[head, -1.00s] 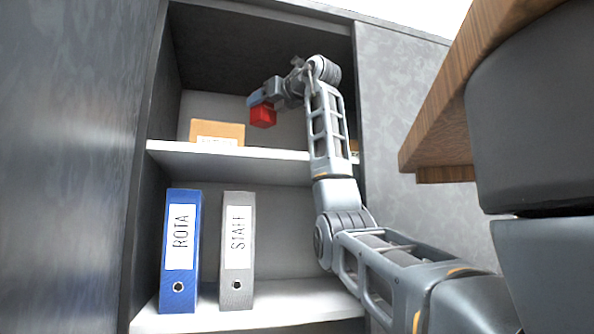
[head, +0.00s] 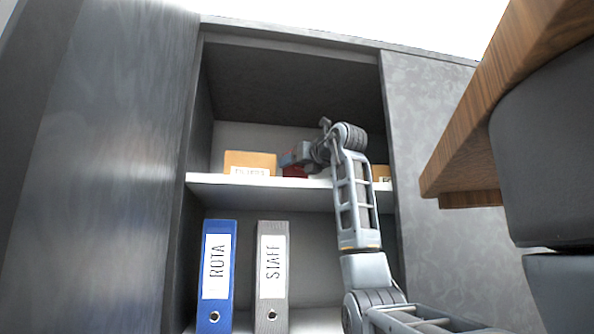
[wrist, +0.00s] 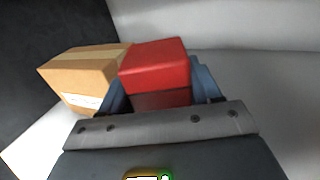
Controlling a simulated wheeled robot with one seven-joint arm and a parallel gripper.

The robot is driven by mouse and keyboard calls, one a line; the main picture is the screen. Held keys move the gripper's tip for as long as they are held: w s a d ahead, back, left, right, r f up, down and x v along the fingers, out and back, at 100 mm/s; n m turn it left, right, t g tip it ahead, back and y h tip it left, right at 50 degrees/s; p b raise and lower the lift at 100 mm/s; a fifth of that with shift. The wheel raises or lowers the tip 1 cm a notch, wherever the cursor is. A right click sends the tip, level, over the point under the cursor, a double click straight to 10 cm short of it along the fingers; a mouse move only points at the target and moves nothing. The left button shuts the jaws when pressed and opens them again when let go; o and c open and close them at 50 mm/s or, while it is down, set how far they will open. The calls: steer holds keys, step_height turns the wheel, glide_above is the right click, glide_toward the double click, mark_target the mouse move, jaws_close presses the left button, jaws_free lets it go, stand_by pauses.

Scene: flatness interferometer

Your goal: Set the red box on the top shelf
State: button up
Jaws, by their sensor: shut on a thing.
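The red box (wrist: 155,68) is between the fingers of my gripper (wrist: 158,92), which is shut on it. In the head view the red box (head: 295,171) shows only in part, low over the top shelf (head: 215,182), just right of a cardboard box. My gripper (head: 296,158) is inside the upper compartment above the shelf board. Whether the red box touches the shelf cannot be told, as the shelf edge hides its base.
A cardboard box (head: 250,162) stands close left of the red box; it also shows in the wrist view (wrist: 80,75). Another brown box (head: 381,172) is at the right, behind my arm. Blue (head: 216,275) and grey (head: 271,275) binders stand below. A wooden tabletop (head: 480,130) is at the right.

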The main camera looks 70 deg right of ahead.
steer(key=shift+f, duration=0.8)
steer(key=shift+f, duration=0.15)
steer(key=o, duration=0.9)
steer(key=shift+c, duration=0.2)
